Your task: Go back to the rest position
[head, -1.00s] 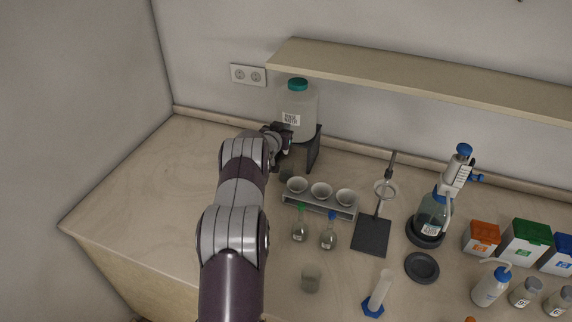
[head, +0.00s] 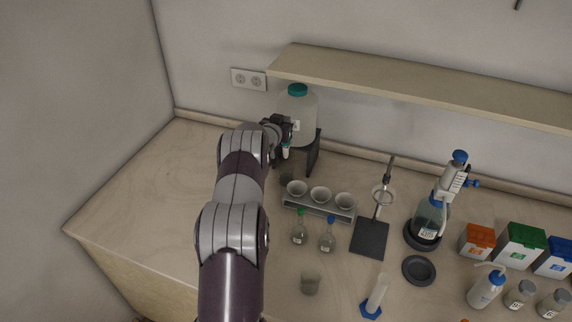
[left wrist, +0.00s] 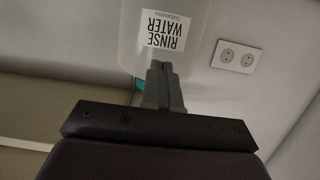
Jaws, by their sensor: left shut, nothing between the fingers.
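My left arm reaches in from the bottom of the head view. Its gripper (head: 287,150) is at the front of the large rinse water jug (head: 298,104), which has a teal cap and stands on a dark stand (head: 314,152). In the left wrist view the gripper fingers (left wrist: 157,72) are together and empty, in front of the jug's label (left wrist: 164,30), which appears upside down. I cannot tell whether the fingers touch the jug. My right gripper does not show.
Flasks (head: 300,236) stand before the rack. A shelf (head: 420,88) overhangs the back. The counter's left side (head: 150,190) is clear.

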